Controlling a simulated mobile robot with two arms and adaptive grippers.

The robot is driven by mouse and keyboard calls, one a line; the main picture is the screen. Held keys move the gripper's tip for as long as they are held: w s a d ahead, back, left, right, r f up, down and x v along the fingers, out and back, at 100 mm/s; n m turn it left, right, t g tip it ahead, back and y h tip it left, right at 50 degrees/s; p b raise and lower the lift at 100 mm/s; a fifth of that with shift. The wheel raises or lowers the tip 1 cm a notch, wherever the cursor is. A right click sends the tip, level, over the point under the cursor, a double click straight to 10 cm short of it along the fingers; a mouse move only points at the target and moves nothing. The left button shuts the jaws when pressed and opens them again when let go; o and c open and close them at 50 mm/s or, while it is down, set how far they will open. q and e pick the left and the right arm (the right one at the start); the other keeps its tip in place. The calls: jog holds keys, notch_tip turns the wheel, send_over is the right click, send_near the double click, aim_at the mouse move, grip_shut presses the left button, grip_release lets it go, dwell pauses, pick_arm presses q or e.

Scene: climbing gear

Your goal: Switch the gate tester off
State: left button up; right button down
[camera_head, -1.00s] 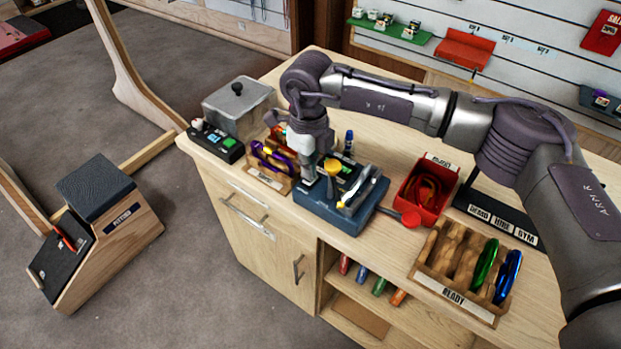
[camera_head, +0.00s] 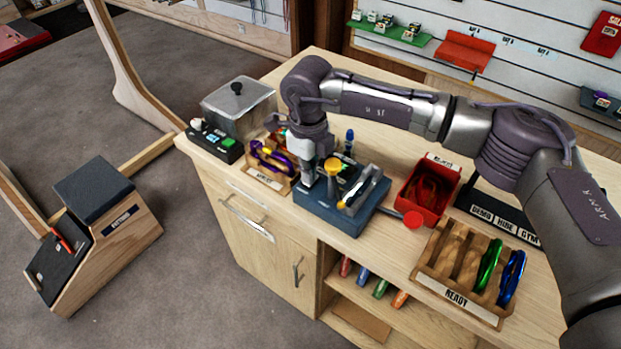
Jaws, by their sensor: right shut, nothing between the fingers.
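The gate tester appears to be the blue device (camera_head: 345,221) on the wooden counter, with a yellow-topped post, a dark top panel with a green patch, and a metal clamp part. My right gripper (camera_head: 309,178) points down at its left rear corner, just left of the yellow-topped post (camera_head: 333,166). It is shut and empty. I cannot tell whether the fingertips touch the tester. The gripper and wrist hide part of the tester's back left, and no switch can be clearly made out. My left gripper is not in view.
Left of the tester are a wooden holder with purple carabiners (camera_head: 268,160) and a black control box (camera_head: 215,142) before a grey lidded tank (camera_head: 238,110). To the right are a red bin (camera_head: 425,190), a READY rack (camera_head: 455,293) and a black DEMO/HIRE/GYM sign (camera_head: 497,218).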

jog(key=shift+f, duration=0.2)
jog(key=shift+s+r, duration=0.1)
jog(key=shift+r+p, duration=0.35)
jog(key=shift+r, duration=0.55)
jog(key=shift+r+p, duration=0.85)
jog(key=shift+r, duration=1.75)
jog(key=shift+f, duration=0.1)
